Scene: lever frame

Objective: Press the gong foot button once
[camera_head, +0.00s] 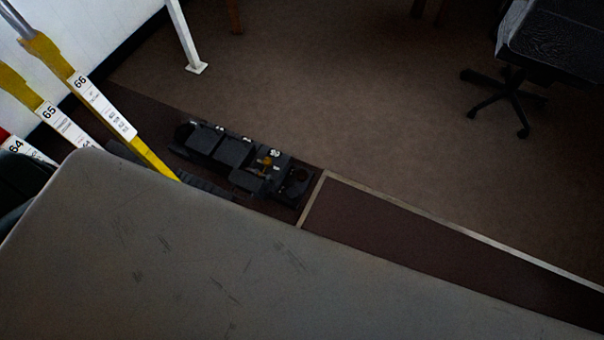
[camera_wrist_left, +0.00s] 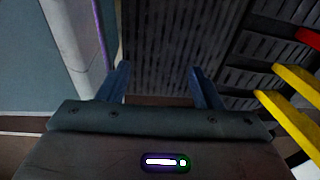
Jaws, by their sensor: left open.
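A low black unit (camera_head: 232,152) with several block-like parts stands on the floor in the middle of the head view. It has a small orange-brown part and pale marks near its right end, and a round dark piece (camera_head: 297,178) at that end. I cannot tell which part is the gong foot button. My left gripper (camera_wrist_left: 160,84) shows in the left wrist view, its two blue fingers apart with nothing between them. Behind them is a dark ribbed surface. No gripper shows in the head view, and my right gripper is in neither view.
Lever 66 (camera_head: 105,105), yellow with a white label, and lever 65 (camera_head: 65,127) slant at the left, with a label reading 64 beside them. A pale-edged dark strip (camera_head: 420,232) runs right. The brown floor (camera_head: 340,90) beyond is clear up to an office chair (camera_head: 510,85).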

